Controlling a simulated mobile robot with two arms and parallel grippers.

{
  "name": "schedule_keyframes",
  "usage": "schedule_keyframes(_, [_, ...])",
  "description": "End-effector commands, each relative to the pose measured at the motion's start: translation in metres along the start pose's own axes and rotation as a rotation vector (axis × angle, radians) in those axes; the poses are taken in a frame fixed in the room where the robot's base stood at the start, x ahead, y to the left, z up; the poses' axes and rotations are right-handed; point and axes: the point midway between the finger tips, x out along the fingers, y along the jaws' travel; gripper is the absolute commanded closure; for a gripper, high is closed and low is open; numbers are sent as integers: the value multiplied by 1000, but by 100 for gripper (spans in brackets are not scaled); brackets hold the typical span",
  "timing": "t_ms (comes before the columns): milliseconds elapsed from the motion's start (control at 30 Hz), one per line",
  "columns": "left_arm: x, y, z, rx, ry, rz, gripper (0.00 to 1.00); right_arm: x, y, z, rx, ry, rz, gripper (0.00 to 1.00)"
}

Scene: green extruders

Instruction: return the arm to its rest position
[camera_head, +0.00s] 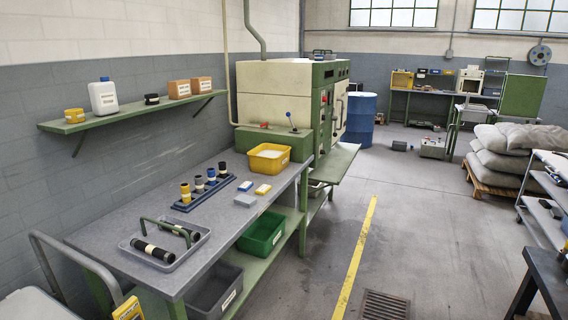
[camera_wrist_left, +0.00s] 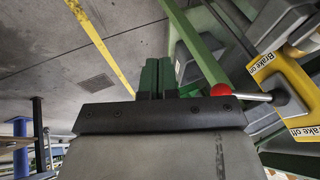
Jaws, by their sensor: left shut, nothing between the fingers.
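My left gripper (camera_wrist_left: 158,80) shows in the left wrist view. Its two dark green fingers are shut together with nothing between them. They point over the grey concrete floor, and no object touches the fingertips. Neither gripper shows in the head view. The right gripper is out of sight in both views.
A grey workbench (camera_head: 120,222) with a green frame holds a tray (camera_head: 192,246), a yellow bin (camera_head: 268,158) and small parts. A green bin (camera_head: 262,234) sits below. Open floor with a yellow line (camera_head: 355,262) and a drain grate (camera_head: 384,304) lies to the right.

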Motion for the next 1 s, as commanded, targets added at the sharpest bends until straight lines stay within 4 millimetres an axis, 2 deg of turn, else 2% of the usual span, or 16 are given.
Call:
schedule_keyframes(33, [25, 20, 33, -24, -34, 36, 100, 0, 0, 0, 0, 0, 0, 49])
schedule_keyframes(100, [52, 44, 74, -48, -60, 74, 100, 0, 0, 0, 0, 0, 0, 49])
schedule_keyframes(167, [69, 65, 111, -67, -85, 103, 100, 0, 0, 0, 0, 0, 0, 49])
schedule_keyframes(200, [78, 80, 136, -79, -101, 122, 100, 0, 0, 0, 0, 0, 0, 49])
schedule_keyframes(267, [88, 103, 175, -95, -128, 148, 100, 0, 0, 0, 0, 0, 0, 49])
schedule_keyframes(300, [92, 119, 201, -107, -145, 166, 100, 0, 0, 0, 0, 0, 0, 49])
schedule_keyframes(400, [94, 160, 266, -131, -190, 207, 100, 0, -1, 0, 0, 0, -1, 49])
schedule_keyframes(500, [86, 199, 324, -154, -231, 244, 100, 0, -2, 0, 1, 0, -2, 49])
schedule_keyframes(600, [74, 229, 368, -170, -262, 272, 100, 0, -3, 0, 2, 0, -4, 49])
schedule_keyframes(700, [62, 250, 397, -182, -283, 291, 100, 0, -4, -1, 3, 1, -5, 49])
schedule_keyframes(800, [55, 262, 412, -187, -294, 301, 100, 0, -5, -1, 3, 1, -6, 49])
schedule_keyframes(1000, [54, 264, 415, -188, -296, 303, 100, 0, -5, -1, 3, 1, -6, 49])
